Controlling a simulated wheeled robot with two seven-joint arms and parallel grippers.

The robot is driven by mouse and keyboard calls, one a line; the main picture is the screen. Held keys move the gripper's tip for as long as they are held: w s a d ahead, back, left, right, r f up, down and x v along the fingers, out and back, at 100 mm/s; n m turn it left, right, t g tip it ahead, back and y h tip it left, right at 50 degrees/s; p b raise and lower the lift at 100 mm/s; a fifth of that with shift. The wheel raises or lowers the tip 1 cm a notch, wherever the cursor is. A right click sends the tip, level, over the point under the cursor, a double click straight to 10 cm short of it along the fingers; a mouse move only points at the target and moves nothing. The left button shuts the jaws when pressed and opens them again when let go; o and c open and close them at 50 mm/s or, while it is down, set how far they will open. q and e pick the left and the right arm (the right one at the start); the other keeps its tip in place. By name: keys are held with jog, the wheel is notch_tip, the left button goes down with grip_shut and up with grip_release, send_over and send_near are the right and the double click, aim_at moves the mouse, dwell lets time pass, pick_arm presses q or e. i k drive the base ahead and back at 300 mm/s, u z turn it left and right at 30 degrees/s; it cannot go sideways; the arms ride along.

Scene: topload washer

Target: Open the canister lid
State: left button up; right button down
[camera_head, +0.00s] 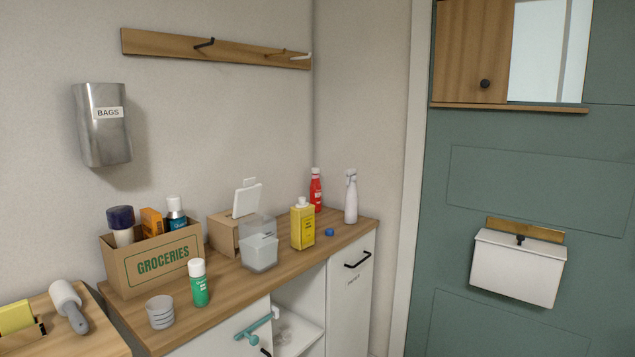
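A clear canister (259,252) with pale contents stands on the wooden counter, left of a yellow bottle. A translucent panel, perhaps its lid (257,225), shows at its top; I cannot tell whether it is shut or raised. Neither of my grippers shows in the head view.
The counter (235,282) also holds a groceries box (160,262), a green bottle (198,283), a grey cup (160,311), a yellow bottle (302,228), a blue ball (330,232), a red bottle (316,190) and a white bottle (351,197). Bare counter lies before the canister.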

aim_at(247, 200)
jog(key=z, duration=0.3)
jog(key=i, duration=0.85)
jog(key=u, duration=0.25)
